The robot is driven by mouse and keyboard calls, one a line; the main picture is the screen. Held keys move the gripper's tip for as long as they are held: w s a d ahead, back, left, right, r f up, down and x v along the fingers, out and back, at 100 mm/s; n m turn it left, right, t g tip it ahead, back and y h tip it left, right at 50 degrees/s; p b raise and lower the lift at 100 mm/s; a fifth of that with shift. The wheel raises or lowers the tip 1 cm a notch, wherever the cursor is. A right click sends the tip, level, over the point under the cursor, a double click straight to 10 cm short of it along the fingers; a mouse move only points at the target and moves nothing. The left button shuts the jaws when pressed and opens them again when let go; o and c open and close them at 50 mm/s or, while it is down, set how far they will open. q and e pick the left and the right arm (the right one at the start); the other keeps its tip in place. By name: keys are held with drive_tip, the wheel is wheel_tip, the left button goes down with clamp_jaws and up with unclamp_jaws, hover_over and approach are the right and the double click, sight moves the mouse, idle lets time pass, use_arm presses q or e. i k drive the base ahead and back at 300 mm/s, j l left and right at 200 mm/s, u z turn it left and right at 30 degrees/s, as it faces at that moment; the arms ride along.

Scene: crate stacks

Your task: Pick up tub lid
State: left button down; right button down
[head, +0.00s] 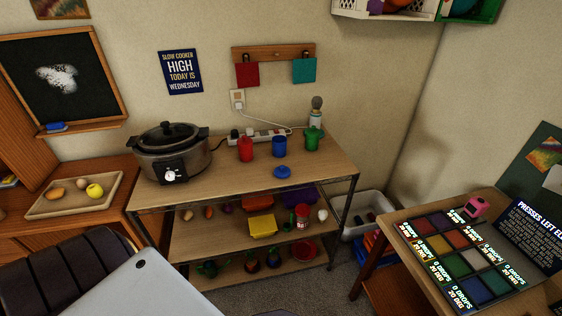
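A small blue lid (282,172) lies on the top board of the wooden shelf unit, near its front edge. A blue tub (279,148) stands just behind it; its top looks open. A red tub (246,150) stands to the left and a green tub (313,140) to the right, both upright. Neither of my grippers shows in the head view, so nothing is seen touching the lid.
A slow cooker (172,152) stands left on the same top board (225,183). A power strip (258,135) with cords lies behind the tubs. Lower shelves hold yellow and purple containers and food. A table with a colour panel (455,255) stands right.

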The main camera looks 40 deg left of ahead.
sight(282, 171)
drive_tip(key=j+z, duration=0.3)
drive_tip(key=j, duration=0.5)
drive_tip(key=k+j+z, duration=0.1)
drive_tip(key=j+z, duration=0.25)
drive_tip(key=j, duration=0.45)
